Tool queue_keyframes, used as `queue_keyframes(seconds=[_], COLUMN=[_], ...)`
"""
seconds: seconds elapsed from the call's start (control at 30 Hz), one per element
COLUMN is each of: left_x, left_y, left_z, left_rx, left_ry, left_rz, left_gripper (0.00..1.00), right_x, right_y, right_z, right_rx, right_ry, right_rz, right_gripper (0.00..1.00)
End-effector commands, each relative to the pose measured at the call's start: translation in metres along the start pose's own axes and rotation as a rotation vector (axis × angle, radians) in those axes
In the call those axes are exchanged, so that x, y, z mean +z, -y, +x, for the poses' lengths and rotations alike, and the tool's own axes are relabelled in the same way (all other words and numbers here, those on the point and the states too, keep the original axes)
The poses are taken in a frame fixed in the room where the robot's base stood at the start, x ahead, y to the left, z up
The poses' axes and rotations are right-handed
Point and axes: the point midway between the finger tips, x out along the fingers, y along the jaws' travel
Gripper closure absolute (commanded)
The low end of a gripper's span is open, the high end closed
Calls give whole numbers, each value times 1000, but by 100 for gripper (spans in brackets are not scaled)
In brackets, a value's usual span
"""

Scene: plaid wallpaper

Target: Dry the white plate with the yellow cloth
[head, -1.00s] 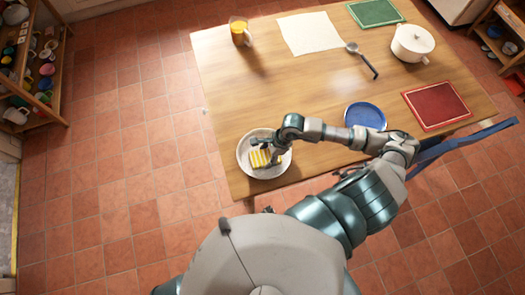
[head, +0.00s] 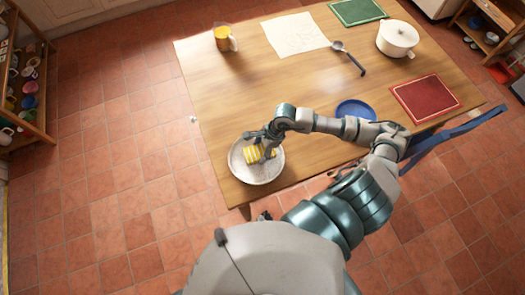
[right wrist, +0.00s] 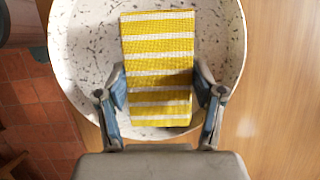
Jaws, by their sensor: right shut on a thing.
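The white plate (head: 262,176) with dark speckles lies at the table's near left corner. It also shows in the right wrist view (right wrist: 85,45). The yellow cloth (head: 261,154), striped with white, lies over the plate and shows flat and rectangular in the right wrist view (right wrist: 158,60). My right gripper (right wrist: 161,88) is shut on the cloth, one finger at each long side, over the plate. In the head view the right gripper (head: 256,146) is at the cloth's upper part. My left gripper is not in view.
The wooden table (head: 240,95) holds an orange-filled glass mug (head: 224,38), a white sheet (head: 295,35), a dark ladle (head: 349,57), a white pot (head: 397,38), a blue plate (head: 355,109), a red mat (head: 425,97) and a green mat (head: 357,12). The table's left middle is clear.

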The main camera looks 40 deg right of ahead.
Motion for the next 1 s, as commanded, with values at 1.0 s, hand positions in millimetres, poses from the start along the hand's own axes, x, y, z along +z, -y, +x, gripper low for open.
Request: queue_keyframes(seconds=[1.0], left_x=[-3], left_y=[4], left_z=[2], left_rx=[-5], left_ry=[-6], left_rz=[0], left_gripper=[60], right_x=[32], right_y=[-26], right_z=[11], right_rx=[0], right_ry=[0], right_rz=[-1], right_gripper=[60])
